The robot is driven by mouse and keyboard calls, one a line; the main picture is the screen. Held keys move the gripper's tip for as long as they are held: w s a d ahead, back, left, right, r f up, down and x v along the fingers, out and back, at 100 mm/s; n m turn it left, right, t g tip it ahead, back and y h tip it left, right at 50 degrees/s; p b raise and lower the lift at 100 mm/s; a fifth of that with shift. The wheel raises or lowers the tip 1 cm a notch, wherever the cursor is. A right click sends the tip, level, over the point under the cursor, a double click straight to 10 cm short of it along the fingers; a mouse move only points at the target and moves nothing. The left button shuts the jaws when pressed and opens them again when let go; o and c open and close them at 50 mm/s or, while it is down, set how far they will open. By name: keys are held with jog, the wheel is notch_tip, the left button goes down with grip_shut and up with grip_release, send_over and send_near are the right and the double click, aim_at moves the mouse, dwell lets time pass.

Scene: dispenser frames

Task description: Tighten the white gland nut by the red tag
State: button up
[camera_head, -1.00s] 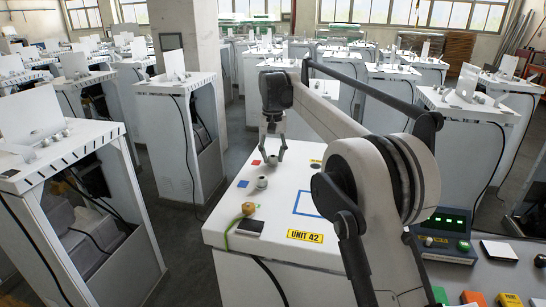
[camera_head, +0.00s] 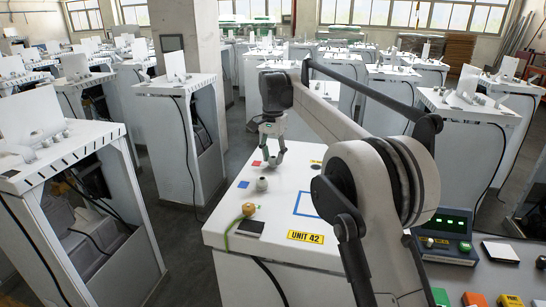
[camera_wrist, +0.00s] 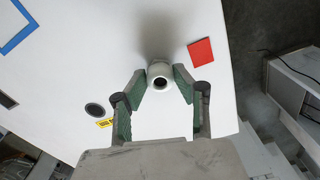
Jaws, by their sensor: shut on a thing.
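The white gland nut (camera_wrist: 160,70) shows in the wrist view as a pale round fitting with a dark central hole. It stands on the white cabinet top beside the red tag (camera_wrist: 201,53). My gripper (camera_wrist: 160,80) is shut on the nut, with one green-padded finger on each side of it. In the head view my gripper (camera_head: 275,163) points down at the cabinet top, next to the red tag (camera_head: 256,163). The nut is mostly hidden by the fingers there.
A second pale fitting (camera_head: 262,184) stands close in front, by a blue tag (camera_head: 243,184). A brass-coloured fitting (camera_head: 249,209) with a green wire and a dark plate (camera_head: 250,227) are nearer. A blue square outline (camera_head: 308,204) marks bare top to the right.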

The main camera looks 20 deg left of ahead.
aim_at(273, 157)
dwell(0.4)
jog(key=o, duration=1.1)
jog(key=shift+o, duration=0.2)
jog(key=shift+r, duration=0.1)
jog(key=shift+r, duration=3.7)
